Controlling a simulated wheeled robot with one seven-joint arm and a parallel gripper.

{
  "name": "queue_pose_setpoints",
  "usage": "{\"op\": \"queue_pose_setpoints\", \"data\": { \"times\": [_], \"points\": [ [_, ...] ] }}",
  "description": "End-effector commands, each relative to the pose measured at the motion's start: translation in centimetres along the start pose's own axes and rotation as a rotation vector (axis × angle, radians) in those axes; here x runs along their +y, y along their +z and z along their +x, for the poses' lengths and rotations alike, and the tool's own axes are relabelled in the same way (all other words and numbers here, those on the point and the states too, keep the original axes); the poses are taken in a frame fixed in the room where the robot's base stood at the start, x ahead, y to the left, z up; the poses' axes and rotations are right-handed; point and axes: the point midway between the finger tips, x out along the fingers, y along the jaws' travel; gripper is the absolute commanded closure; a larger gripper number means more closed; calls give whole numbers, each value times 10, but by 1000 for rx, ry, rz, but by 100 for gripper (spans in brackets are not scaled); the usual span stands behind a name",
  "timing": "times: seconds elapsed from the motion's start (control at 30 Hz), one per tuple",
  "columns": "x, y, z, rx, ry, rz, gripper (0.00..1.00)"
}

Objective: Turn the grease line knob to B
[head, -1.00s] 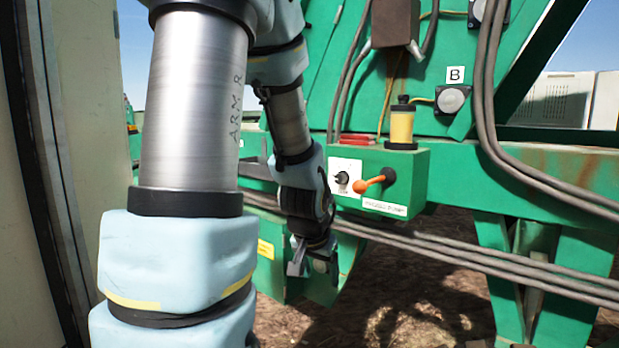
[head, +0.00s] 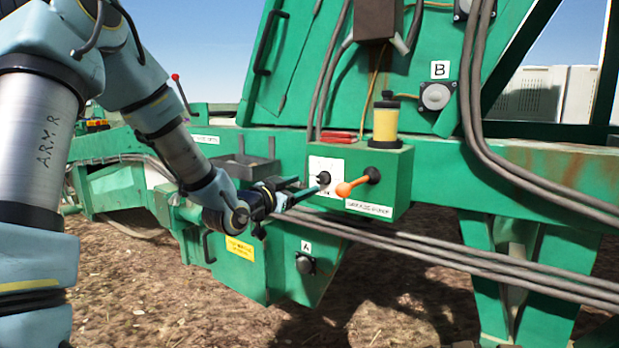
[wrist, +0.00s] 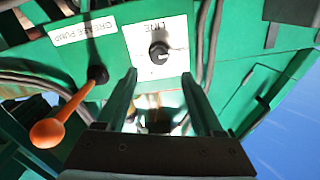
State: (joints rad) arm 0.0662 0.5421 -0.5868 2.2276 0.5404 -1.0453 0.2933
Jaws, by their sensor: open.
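The grease line knob (wrist: 158,50) is a small black knob on a white plate marked LINE (wrist: 172,66), seen upside down in the wrist view. In the head view the knob (head: 323,178) sits on the front of the green pump box (head: 400,190), partly behind my fingers. My gripper (wrist: 158,85) is open, its two green-tinted fingers pointing at the plate. The knob shows beyond and between the fingertips, apart from them as far as I can see. Its setting letters are too small to read. In the head view my gripper (head: 308,186) is left of the box front.
An orange-ended lever (head: 352,186) sticks out just right of the knob. A yellow canister (head: 386,122) and a red item (head: 338,136) stand on the box. Hoses (head: 420,243) run below. Fittings labelled A (head: 305,264) and B (head: 436,96) are on the machine.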

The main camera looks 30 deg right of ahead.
Motion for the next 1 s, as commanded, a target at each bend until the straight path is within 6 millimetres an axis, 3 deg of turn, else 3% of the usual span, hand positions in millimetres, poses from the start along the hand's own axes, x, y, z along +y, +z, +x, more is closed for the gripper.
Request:
{"op": "queue_pose_setpoints", "data": {
  "times": [0.2,0.4,0.83,1.0],
  "points": [
    [0,-2,42,-1,0,-4,31],
    [0,-1,70,-2,0,-3,31],
    [0,1,81,-3,-1,-1,31],
    [0,1,81,-3,-1,-1,48]
  ]
}}
